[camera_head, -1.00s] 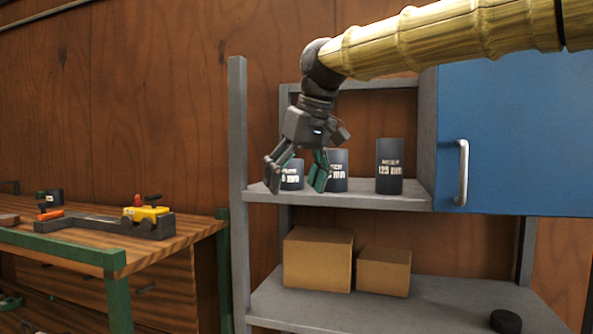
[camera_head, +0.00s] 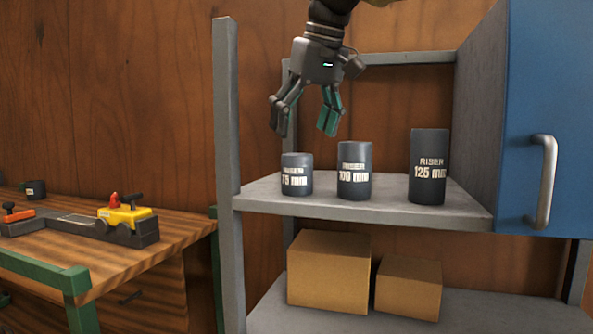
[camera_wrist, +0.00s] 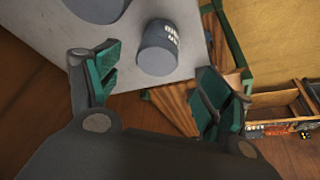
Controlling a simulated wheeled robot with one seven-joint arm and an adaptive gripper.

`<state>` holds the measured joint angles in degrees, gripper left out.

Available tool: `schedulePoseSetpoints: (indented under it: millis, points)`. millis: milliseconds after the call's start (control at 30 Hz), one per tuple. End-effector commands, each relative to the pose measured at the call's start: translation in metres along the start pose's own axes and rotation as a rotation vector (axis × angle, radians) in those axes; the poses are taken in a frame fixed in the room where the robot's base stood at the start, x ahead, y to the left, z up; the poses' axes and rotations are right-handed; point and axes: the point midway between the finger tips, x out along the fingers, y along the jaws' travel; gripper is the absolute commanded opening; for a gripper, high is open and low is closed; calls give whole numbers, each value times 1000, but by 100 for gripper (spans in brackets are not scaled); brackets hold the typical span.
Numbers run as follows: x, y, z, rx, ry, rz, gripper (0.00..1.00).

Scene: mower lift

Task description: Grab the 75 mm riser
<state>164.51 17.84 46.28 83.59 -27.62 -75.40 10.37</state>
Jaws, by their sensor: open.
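The 75 mm riser (camera_head: 297,175) is a short dark grey cylinder with white lettering. It stands upright at the left of the upper shelf (camera_head: 350,206). My gripper (camera_head: 306,134) is open and empty, above the riser with its fingers pointing down. In the wrist view a cylinder with white lettering, which appears to be the 75 mm riser (camera_wrist: 158,48), lies beyond and between the open green-padded fingers (camera_wrist: 158,95). The fingers are not touching it.
The 100 mm riser (camera_head: 354,171) stands just right of the 75 mm one, with the taller 125 mm riser (camera_head: 429,167) further right. A grey post (camera_head: 226,120) edges the shelf at left; a blue cabinet door (camera_head: 550,110) is at right. Cardboard boxes (camera_head: 328,272) sit below.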

Motion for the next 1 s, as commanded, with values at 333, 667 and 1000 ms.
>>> schedulePoseSetpoints:
  millis: [333,667,1000]
  points:
    - [33,1,0,2,0,0,80]
    - [56,2,-3,0,-2,-3,80]
    - [85,2,-2,0,1,-1,80]
